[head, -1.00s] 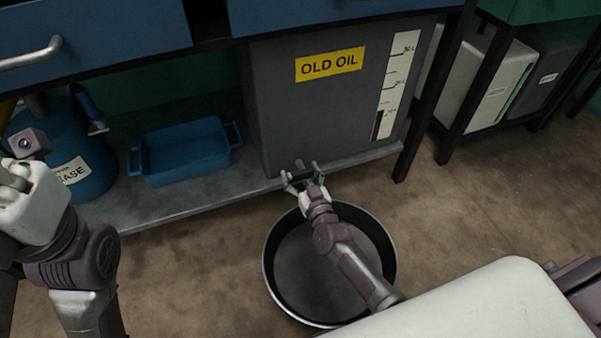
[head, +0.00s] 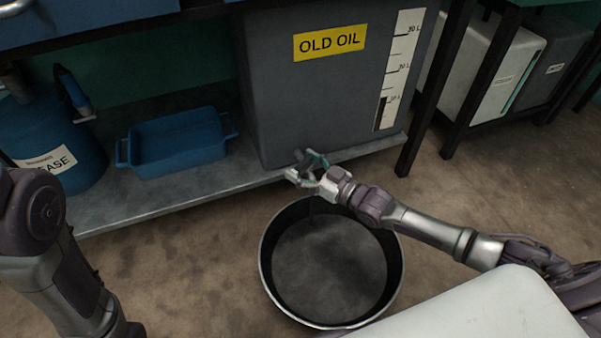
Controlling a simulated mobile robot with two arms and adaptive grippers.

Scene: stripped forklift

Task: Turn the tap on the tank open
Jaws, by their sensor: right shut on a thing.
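The grey tank (head: 310,95) with the yellow OLD OIL label stands on the low shelf in the head view. The small dark tap (head: 302,158) is at the bottom of its front. My right gripper (head: 306,172) is at the tap with its fingers shut on the tap; the fingers partly hide it, so the handle's exact angle is unclear. A thin dark streak shows below the tap at the pan's rear rim; I cannot tell whether it is liquid. My left gripper is out of view.
A round black pan (head: 263,262) stands on the floor below the tap. A blue tray (head: 180,158) and a blue GREASE container (head: 60,135) are left of the tank on the shelf (head: 165,204). A dark table leg (head: 437,90) stands right of the tank.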

